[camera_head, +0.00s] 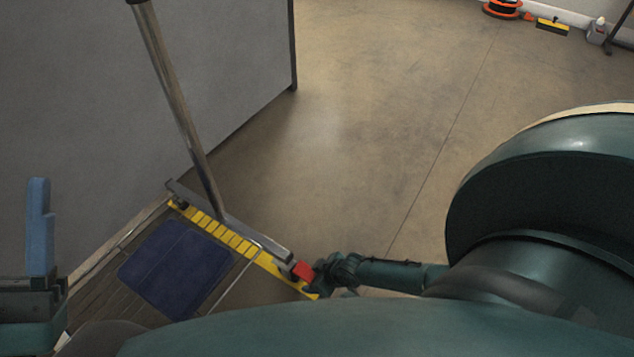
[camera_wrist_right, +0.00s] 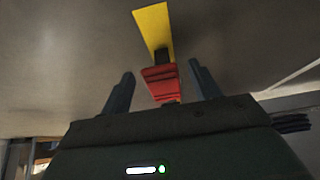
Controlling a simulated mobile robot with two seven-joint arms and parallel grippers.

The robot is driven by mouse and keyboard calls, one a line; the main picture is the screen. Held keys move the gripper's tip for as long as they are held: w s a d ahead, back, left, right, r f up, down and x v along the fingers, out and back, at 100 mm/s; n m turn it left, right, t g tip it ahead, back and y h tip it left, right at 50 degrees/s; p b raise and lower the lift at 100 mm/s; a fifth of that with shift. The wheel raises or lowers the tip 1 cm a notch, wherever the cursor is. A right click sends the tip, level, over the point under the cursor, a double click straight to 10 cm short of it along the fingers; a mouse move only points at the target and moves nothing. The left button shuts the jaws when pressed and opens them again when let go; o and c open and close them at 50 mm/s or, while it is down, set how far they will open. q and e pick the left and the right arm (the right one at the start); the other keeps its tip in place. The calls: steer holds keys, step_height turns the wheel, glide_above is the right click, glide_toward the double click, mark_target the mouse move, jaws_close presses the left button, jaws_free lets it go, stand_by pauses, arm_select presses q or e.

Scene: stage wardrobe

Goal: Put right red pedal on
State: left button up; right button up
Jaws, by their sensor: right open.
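The right red pedal (camera_head: 303,270) sits at the right end of a grey metal bar, beside the yellow-striped edge of a low platform. My right gripper (camera_head: 315,281) reaches in from the right and is close to the pedal. In the right wrist view the red pedal (camera_wrist_right: 160,83) appears between the two open fingers (camera_wrist_right: 162,76), with a gap on both sides.
The platform has a blue mat (camera_head: 178,267) and a yellow strip (camera_head: 228,235). A metal pole (camera_head: 177,105) rises from the bar. A grey panel (camera_head: 150,90) stands behind.

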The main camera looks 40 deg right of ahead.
arm_select(q)
step_height(320, 180, down, 8)
steer(key=n+g+y+p, duration=0.1)
steer(key=n+y+p, duration=0.6)
steer(key=y+p, duration=0.1)
steer(key=shift+s+d+n+g+p, duration=0.2)
steer(key=shift+n+g+p, duration=0.1)
steer(key=shift+p, duration=0.45)
arm_select(e)
steer(key=v, duration=1.3)
arm_select(q)
steer(key=shift+r, duration=0.15)
